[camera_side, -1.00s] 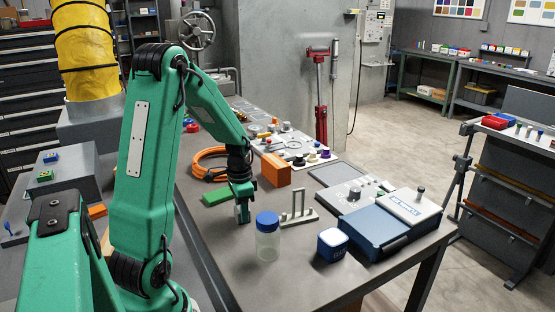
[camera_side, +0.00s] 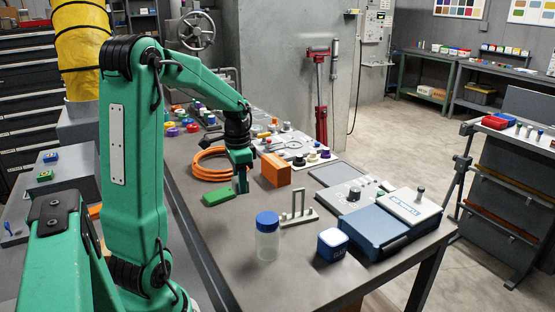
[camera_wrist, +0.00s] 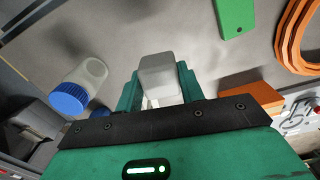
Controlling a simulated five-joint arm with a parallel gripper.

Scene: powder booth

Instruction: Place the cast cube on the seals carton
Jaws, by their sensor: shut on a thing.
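My gripper (camera_side: 240,186) is just left of the orange box (camera_side: 276,170), above the grey bench. In the wrist view my gripper (camera_wrist: 160,92) is shut on a pale grey block, the cast cube (camera_wrist: 160,70), held between the green fingers. In the side view the cube is mostly hidden by the fingers. The orange box, which I take for the seals carton, stands on the bench with its flat top clear; part of it shows at the right of the wrist view (camera_wrist: 252,93). No lettering on it is readable.
A green plate (camera_side: 218,198) lies left of the gripper, with an orange hose coil (camera_side: 209,164) behind. A blue-capped jar (camera_side: 267,240), a grey pronged stand (camera_side: 299,210), a blue-and-white cube (camera_side: 332,245) and a blue case (camera_side: 372,231) stand nearer the front.

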